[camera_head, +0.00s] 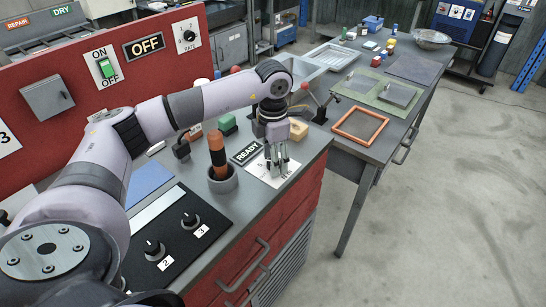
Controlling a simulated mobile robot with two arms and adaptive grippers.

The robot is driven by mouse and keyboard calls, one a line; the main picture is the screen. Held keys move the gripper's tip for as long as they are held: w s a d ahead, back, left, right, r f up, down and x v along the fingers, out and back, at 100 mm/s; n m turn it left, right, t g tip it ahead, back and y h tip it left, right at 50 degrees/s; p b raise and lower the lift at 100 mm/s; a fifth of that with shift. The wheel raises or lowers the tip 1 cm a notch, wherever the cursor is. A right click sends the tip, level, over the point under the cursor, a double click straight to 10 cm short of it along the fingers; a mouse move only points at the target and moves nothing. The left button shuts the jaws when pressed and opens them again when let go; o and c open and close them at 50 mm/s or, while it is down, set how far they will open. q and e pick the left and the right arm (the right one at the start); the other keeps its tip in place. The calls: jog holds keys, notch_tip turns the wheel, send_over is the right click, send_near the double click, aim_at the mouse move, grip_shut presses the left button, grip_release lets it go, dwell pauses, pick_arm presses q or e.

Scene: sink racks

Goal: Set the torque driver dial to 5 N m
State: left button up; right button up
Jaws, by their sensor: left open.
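My left gripper (277,168) is open and points down over a white plate (256,168) at the right end of the red-fronted bench. The plate carries small print, including what looks like "N m". The gripper's fingers cover the middle of the plate, so I cannot see the torque driver dial or its setting clearly. I cannot tell whether the fingers touch anything. My right gripper is not in view.
An orange-and-black handle (217,150) stands in a grey cup (222,182). A black panel (177,236) has knobs marked 2 and 3. A wooden frame (360,126) lies on the farther table.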

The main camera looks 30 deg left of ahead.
pick_arm(q)
jog(key=shift+r, duration=0.2)
notch_tip(320, 180, up, 12)
jog(key=shift+f, duration=0.2)
dwell(0.5)
